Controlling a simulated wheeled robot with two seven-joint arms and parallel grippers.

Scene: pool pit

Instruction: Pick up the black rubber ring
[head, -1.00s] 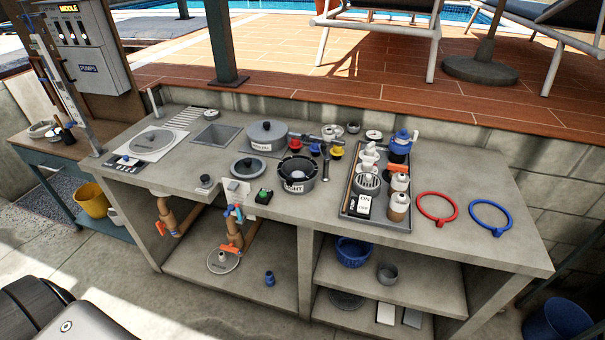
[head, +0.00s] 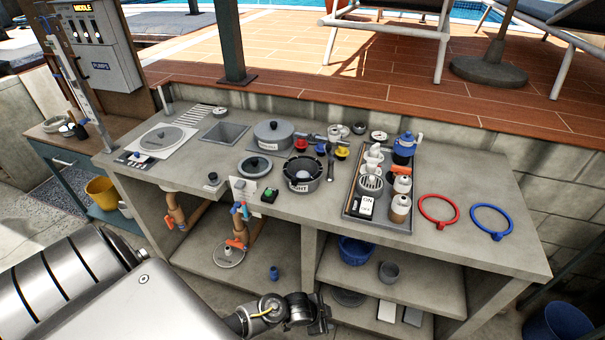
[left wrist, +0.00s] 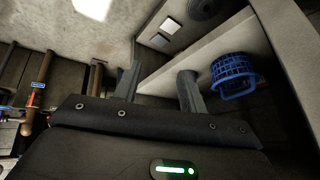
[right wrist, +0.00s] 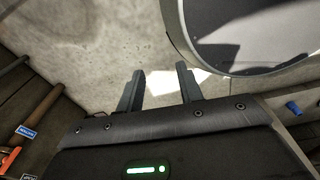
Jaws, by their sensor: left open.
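I cannot pick out the black rubber ring for certain. A dark round thing (head: 348,297) lies on the lower right shelf in the head view, partly hidden by the shelf above. A dark round thing also shows at the top of the left wrist view (left wrist: 205,8). I cannot tell whether it is a ring or a disc. My left gripper (head: 320,313) is low in front of the bench, near the shelf divider. Its fingers (left wrist: 160,82) are apart and empty. My right gripper (right wrist: 160,82) shows only in its wrist view, fingers apart and empty over pale floor.
The bench top holds a tray (head: 348,208), a red ring (head: 423,212) and a blue ring (head: 476,218). A blue basket (head: 356,250) and a grey cup (head: 389,272) stand on the shelf. Orange-handled pipes (head: 238,235) hang under the bench. A blue bucket (head: 557,322) stands at right.

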